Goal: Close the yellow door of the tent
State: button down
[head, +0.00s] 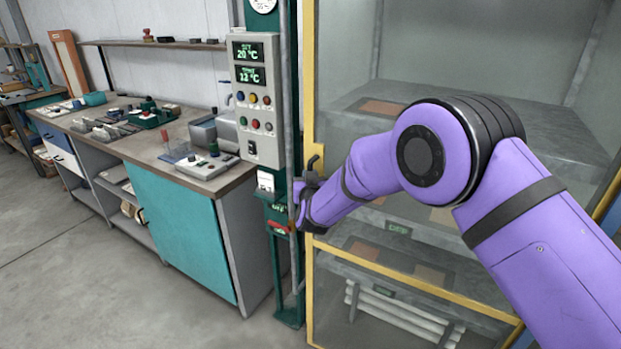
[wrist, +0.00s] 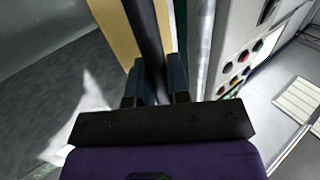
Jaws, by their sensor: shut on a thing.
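The tent's yellow-framed door (head: 308,90) has a clear panel and fills the right half of the head view. Its latch-side upright stands beside the green control post. A dark handle (head: 316,160) shows on that upright, just above my gripper (head: 303,200). In the wrist view, my gripper (wrist: 160,82) has its two fingers on either side of the dark vertical handle bar (wrist: 146,35), shut on it. The yellow frame (wrist: 114,32) is just left of the bar there. My arm covers part of the door. I cannot tell if a gap remains at the latch side.
A control panel (head: 253,100) with buttons and green displays stands close left of the gripper. Left of it is a workbench (head: 185,128) with tools and a teal cabinet door (head: 180,225). Grey shelves (head: 450,120) show behind the panel. Floor (head: 80,270) at front left is clear.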

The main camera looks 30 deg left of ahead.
jog(key=shift+s+a+r, duration=0.1)
jog(key=shift+a+r, duration=0.05)
jog(key=shift+a, duration=0.05)
jog(key=c, duration=1.1)
grip_release()
jog(key=shift+a, duration=0.2)
jog(key=shift+d, duration=0.1)
jog(key=v, duration=1)
jog(key=shift+s+d, duration=0.2)
jog(key=shift+s, duration=0.05)
